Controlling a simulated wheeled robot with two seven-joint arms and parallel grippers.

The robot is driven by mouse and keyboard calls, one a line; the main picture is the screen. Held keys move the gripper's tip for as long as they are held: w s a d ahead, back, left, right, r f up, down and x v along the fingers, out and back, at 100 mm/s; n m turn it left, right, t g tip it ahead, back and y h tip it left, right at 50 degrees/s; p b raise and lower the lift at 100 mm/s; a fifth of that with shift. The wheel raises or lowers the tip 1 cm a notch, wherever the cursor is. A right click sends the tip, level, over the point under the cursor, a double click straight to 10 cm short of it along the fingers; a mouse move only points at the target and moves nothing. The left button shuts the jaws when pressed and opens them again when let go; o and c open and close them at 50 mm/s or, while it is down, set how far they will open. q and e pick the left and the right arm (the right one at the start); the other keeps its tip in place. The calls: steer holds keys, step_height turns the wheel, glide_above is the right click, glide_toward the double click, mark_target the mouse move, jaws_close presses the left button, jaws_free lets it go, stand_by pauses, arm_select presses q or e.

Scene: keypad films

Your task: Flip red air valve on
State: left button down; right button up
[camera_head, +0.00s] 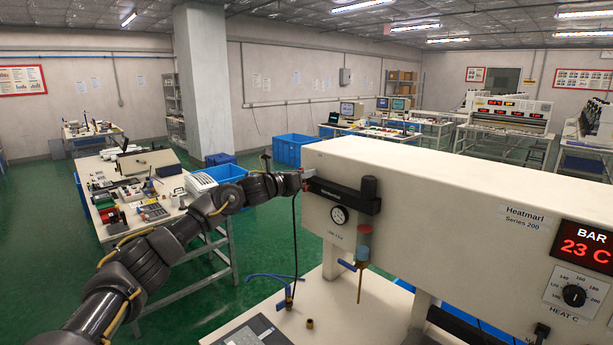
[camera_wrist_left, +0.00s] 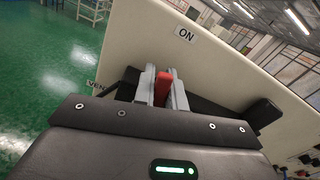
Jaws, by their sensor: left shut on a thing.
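The red air valve lever (camera_wrist_left: 162,92) stands between the two grey fingers of my left gripper (camera_wrist_left: 160,78) in the left wrist view. The fingers are shut on it. In the head view my left gripper (camera_head: 305,178) is at the left end of the cream machine (camera_head: 440,180), by the black bar-shaped unit (camera_head: 340,195). The lever is mostly hidden there. My right gripper is not in view.
A round gauge (camera_head: 339,215) and a blue-handled valve (camera_head: 357,262) sit below the black unit. A black hose (camera_head: 295,240) hangs to the white bench (camera_head: 330,320). A cluttered table (camera_head: 206,215) stands behind my left arm. Green floor is open at left.

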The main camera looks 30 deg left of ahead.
arm_select(q)
steer(key=m+b, duration=0.1)
steer(key=b, duration=0.1)
steer(key=m+b, duration=0.1)
steer(key=shift+s+d+f+b, duration=0.15)
steer(key=shift+d+f+b, duration=0.05)
steer(key=shift+d+b, duration=0.2)
steer(key=shift+d+r+m, duration=0.15)
steer(key=shift+m, duration=0.35)
steer(key=c, duration=1.4)
jaws_free()
steer(key=shift+r, duration=0.1)
steer(key=shift+c, duration=0.2)
steer(key=shift+s, duration=0.1)
